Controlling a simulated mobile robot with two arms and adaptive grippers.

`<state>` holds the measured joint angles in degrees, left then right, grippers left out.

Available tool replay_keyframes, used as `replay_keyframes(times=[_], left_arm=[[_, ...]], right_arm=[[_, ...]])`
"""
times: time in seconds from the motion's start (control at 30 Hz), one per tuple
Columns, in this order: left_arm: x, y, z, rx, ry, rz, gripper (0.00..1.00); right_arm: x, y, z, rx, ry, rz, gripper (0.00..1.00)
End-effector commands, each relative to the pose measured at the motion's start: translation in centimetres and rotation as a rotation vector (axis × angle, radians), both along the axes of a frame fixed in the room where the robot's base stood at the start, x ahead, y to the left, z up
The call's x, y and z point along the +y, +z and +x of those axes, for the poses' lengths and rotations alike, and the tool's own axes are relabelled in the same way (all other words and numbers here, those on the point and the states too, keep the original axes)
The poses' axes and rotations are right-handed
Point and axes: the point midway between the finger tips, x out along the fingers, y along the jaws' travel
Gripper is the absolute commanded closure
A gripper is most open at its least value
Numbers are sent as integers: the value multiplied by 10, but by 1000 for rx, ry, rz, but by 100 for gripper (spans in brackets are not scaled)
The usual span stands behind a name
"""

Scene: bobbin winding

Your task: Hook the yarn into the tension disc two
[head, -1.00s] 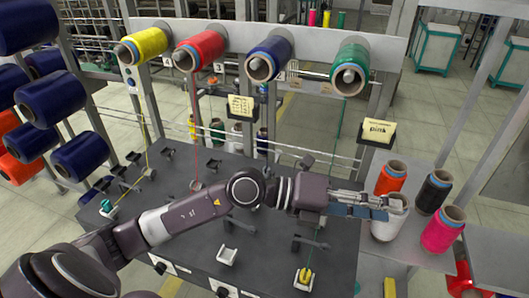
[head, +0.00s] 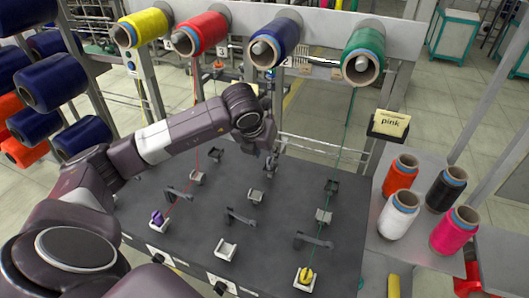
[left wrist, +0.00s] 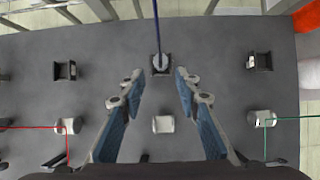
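My left gripper (head: 270,164) hangs over the back middle of the dark bench (head: 190,243). In the left wrist view its two fingers (left wrist: 160,75) are apart. The blue yarn (left wrist: 157,25) runs down between them to a dark bracket (left wrist: 161,64); I cannot see it continue past there. A pale disc-like holder (left wrist: 163,124) lies nearer, between the fingers, with no yarn visible on it. It also shows in the head view (head: 255,196). The blue spool (head: 275,45) is on the rail above. My right gripper is not in view.
Red yarn (left wrist: 30,128) and green yarn (left wrist: 295,118) reach side holders (left wrist: 68,126) (left wrist: 262,118). Yellow, red and green spools (head: 363,57) share the rail. Several cones, including a pink one (head: 455,230), stand on the right-hand shelf.

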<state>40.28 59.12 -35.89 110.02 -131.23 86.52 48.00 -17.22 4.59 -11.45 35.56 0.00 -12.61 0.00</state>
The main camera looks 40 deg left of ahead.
Motion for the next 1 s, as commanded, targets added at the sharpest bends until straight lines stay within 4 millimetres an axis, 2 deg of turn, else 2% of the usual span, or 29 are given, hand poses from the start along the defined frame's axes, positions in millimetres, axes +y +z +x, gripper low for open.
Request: replay_keyframes(times=[0.03, 0.17, 0.2, 0.4, 0.6, 0.93, 1.0], left_arm=[[0, -10, 3, 1, 0, -3, 70], [2, -25, 11, 3, -1, -2, 70], [2, -33, 14, 0, -1, -3, 70], [4, -49, 24, -1, -1, -3, 70], [6, -56, 29, 0, -1, -3, 70], [6, -56, 30, 0, -3, -3, 70], [6, -56, 30, 0, -3, -3, 77]], right_arm=[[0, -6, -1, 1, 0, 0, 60], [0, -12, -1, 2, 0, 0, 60], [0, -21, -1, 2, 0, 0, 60], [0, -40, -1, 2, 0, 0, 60], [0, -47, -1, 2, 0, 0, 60], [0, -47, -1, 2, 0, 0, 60], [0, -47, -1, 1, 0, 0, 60]])
